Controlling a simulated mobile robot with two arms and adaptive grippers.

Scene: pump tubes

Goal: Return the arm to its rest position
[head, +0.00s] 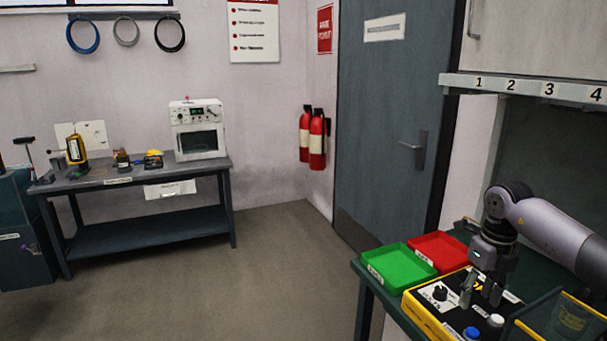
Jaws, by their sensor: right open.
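My right gripper (481,290) is in the lower right of the head view. Its arm comes in from the right edge. The fingers point down and are apart, with nothing seen between them. They hang over a yellow and black control box (430,318) with a dark knob, a blue button (472,333) and a white button. Whether the fingertips touch the box I cannot tell. My left gripper is not in view.
A green tray (398,268) and a red tray (440,250) lie left of and behind the box. A yellow-edged dark bin (560,318) stands to its right. A numbered shelf (530,88) overhangs behind my arm. The floor (240,285) left of the bench is clear.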

